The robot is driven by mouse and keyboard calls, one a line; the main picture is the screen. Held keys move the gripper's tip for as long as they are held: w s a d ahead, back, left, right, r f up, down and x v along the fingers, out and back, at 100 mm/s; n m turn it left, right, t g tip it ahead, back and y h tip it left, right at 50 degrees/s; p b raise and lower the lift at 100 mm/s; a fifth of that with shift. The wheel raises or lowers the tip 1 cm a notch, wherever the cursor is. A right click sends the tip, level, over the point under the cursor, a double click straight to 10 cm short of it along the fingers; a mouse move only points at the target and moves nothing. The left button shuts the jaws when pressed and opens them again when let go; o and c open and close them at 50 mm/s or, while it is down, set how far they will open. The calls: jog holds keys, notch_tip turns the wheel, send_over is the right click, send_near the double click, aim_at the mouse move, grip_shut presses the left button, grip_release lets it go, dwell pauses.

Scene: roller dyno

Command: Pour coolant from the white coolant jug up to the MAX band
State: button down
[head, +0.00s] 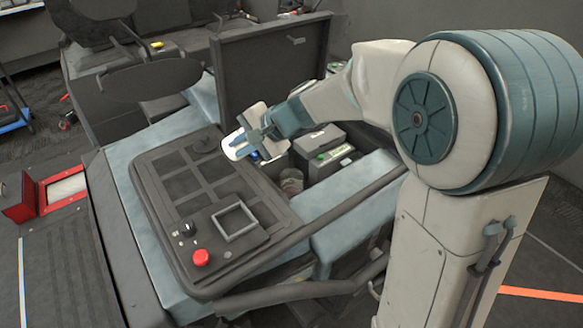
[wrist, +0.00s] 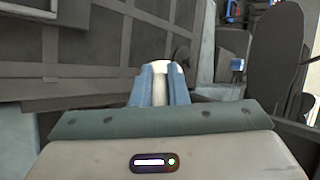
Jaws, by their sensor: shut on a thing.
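My gripper (head: 258,142) is over the right edge of the black panel, beside the open compartment. Its blue fingers (wrist: 160,88) are shut on a white object, which I take to be the white coolant jug (head: 233,146). In the head view only its rounded white end shows, tilted out past the fingers to the left. The wrist view shows a strip of the white jug (wrist: 160,68) between the fingertips. A clear, round container (head: 291,181) stands in the compartment below and right of my gripper. I cannot make out a MAX band or any liquid level.
A black battery-like box with a green mark (head: 330,152) sits right of the clear container. A raised dark lid (head: 270,65) stands behind the compartment. The black panel carries a red button (head: 200,257) and a square frame (head: 235,221). An open red case (head: 62,190) lies at left.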

jog(key=shift+r+p, duration=0.4)
jog(key=shift+p, duration=0.15)
jog(key=shift+f+h+p, duration=0.1)
jog(key=shift+h+p, duration=0.4)
jog(key=shift+p, duration=0.05)
dwell(1.2)
jog(key=h+p, duration=0.1)
jog(key=p, duration=0.1)
jog(key=shift+f+n+p, duration=0.3)
jog(key=shift+h+p, duration=0.3)
jog(key=shift+p, duration=0.15)
jog(key=p, duration=0.2)
jog(key=h+p, duration=0.1)
jog(key=p, duration=0.2)
jog(key=shift+a+r+h, duration=0.1)
jog(key=shift+a+h, duration=0.1)
jog(key=shift+h, duration=0.1)
jog(key=shift+a+p, duration=0.1)
jog(key=shift+p, duration=0.8)
jog(key=shift+w+a+f+n+h+p, duration=0.1)
jog(key=shift+a+f+n+h+p, duration=0.1)
jog(key=shift+a+f+h+p, duration=0.35)
jog(key=shift+a+f+n+h+p, duration=0.1)
jog(key=shift+f+n+h, duration=0.2)
jog(key=shift+h, duration=0.45)
